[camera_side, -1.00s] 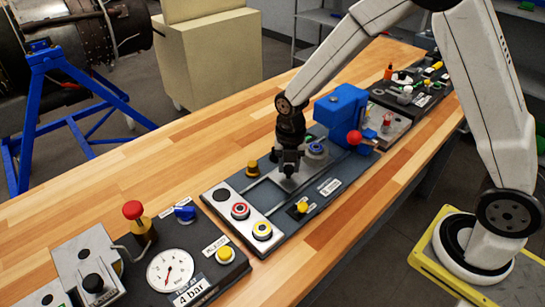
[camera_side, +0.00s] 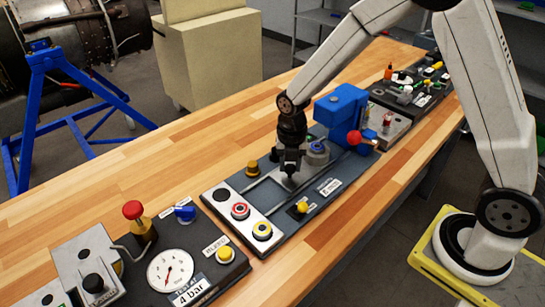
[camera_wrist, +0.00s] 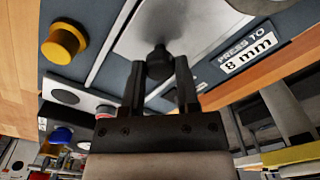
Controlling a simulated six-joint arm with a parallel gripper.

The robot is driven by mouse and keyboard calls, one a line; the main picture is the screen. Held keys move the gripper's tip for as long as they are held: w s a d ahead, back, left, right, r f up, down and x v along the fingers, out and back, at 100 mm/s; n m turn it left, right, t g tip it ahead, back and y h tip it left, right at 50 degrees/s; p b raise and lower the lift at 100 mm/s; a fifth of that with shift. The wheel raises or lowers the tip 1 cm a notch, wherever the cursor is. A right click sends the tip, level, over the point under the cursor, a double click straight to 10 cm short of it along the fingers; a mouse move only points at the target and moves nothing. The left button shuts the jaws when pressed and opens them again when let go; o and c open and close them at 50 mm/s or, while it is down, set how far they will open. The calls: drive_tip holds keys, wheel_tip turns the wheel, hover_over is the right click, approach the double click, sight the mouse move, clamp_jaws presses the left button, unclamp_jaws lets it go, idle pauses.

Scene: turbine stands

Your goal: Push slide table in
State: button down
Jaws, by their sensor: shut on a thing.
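The slide table, a pale metal plate (camera_wrist: 200,28), sits on rails in the dark grey press station. It also shows in the side view (camera_side: 287,182), partly hidden under my gripper. A dark knob (camera_wrist: 159,64) stands up from the plate. My gripper (camera_side: 290,168) points down at it, and in the wrist view its two fingers (camera_wrist: 160,78) are shut on the knob. A grey round part with a blue ring (camera_side: 317,150) is just beyond my gripper, beside the blue press (camera_side: 341,112) with its red ball handle (camera_side: 354,138).
A yellow-orange knob (camera_wrist: 63,43) stands beside the rail. A gauge station (camera_side: 170,268) is at lower left. Bare wood bench lies behind.

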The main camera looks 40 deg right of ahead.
sight(302, 167)
drive_tip(key=shift+d, duration=2.45)
drive_tip(key=shift+c, duration=1.7)
unclamp_jaws()
wheel_tip(302, 167, up, 8)
